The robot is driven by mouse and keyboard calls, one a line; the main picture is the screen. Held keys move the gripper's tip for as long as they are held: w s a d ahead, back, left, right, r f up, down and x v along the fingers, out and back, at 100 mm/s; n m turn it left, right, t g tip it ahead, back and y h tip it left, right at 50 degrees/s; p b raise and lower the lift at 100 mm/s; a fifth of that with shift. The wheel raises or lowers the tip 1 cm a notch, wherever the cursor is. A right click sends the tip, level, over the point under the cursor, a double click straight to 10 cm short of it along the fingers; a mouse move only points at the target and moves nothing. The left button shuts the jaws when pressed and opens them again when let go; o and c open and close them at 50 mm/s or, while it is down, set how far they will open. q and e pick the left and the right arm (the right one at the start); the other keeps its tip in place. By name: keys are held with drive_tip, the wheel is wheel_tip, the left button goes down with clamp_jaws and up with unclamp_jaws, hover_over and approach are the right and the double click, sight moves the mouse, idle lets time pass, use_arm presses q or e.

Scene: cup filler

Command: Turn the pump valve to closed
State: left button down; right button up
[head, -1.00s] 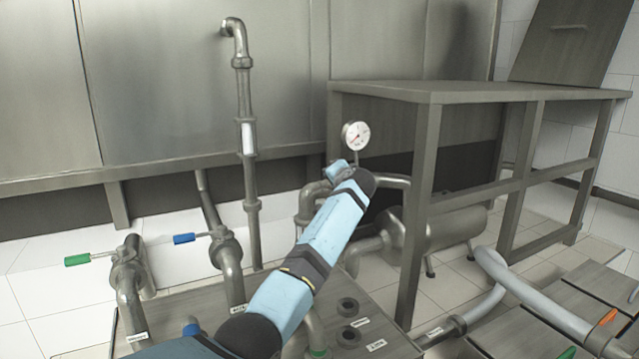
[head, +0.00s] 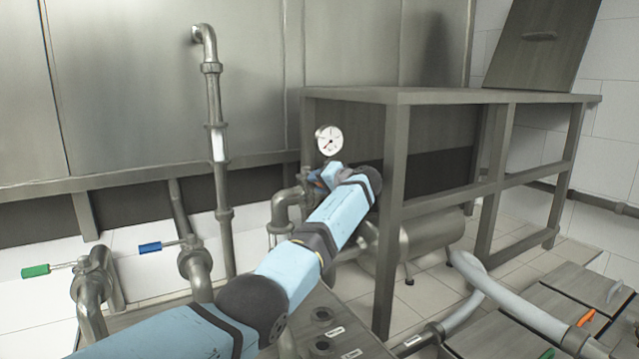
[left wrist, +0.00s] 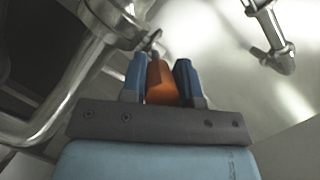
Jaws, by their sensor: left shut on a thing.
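The pump valve's orange handle (left wrist: 160,82) stands between the two blue fingers of my left gripper (left wrist: 161,78) in the left wrist view. The fingers are shut on it. A metal valve body and pipe (left wrist: 112,22) show just beyond the fingertips. In the head view my left gripper (head: 326,176) is just below the round pressure gauge (head: 328,140), by the pipework. My arm and wrist hide most of the valve there, and the handle does not show. My right gripper is in neither view.
A metal table (head: 440,96) stands close to the right of my wrist. A green-handled valve (head: 36,271) and a blue-handled valve (head: 150,248) are at the left. A tall pipe (head: 216,110) rises behind. Grey hoses (head: 500,296) lie at the lower right.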

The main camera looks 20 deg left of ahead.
use_arm(q)
drive_tip(key=c, duration=0.9)
unclamp_jaws()
drive_tip(key=shift+a, duration=0.1)
drive_tip(key=shift+o, duration=0.2)
drive_tip(key=v, duration=0.7)
drive_tip(key=shift+d, duration=0.25)
drive_tip(key=shift+s+r, duration=0.1)
